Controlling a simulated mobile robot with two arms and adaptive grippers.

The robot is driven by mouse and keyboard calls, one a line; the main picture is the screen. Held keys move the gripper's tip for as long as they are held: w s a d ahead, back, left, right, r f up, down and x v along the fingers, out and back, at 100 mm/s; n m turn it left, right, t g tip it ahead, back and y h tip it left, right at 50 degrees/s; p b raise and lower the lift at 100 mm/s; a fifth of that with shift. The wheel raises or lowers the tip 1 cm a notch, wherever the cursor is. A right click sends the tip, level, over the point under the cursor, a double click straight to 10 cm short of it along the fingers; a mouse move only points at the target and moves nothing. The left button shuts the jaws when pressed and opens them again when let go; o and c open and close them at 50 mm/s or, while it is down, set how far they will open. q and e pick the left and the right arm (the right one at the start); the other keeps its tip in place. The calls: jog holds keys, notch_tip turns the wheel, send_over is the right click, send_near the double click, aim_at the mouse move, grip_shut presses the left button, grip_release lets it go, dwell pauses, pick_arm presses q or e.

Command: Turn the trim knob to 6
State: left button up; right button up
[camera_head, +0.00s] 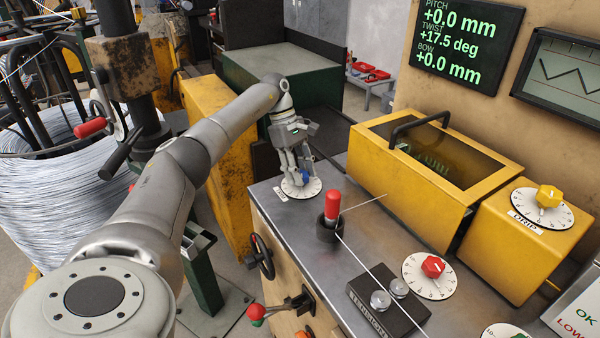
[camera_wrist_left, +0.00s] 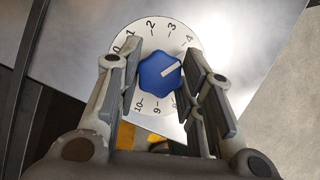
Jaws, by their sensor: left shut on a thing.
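A blue knob (camera_wrist_left: 160,72) sits on a white numbered dial (camera_wrist_left: 150,32) in the left wrist view. Its white mark points right and slightly up, just past the 4; the numbers there are partly hidden by a finger. In the head view the blue knob (camera_head: 306,176) and its dial (camera_head: 290,190) are at the table's far left corner. A small label (camera_head: 280,194) beside the dial is too small to read. My left gripper (camera_head: 298,170) comes down from above, its fingers on both sides of the knob, shut on it. My right gripper is not in view.
A red-handled post (camera_head: 332,212), a red knob (camera_head: 433,266) on a dial and a black block with rollers (camera_head: 390,300) stand to the right. A yellow box (camera_head: 415,200) and a yellow DRIP knob (camera_head: 549,196) are behind. The screen (camera_head: 462,45) reads twist +17.5 deg.

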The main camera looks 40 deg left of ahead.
pick_arm(q)
jog(key=m+g, duration=0.1)
jog(key=m, duration=0.1)
jog(key=m+b, duration=0.1)
jog(key=m, duration=0.1)
jog(key=shift+w+m+g+y, duration=0.2)
jog(key=shift+m+g+y, duration=0.1)
jog(key=shift+g, duration=0.1)
jog(key=shift+m+g+y+b, duration=0.3)
jog(key=shift+m+g+b, duration=0.35)
jog(key=shift+m, duration=1.35)
jog(key=o, duration=1)
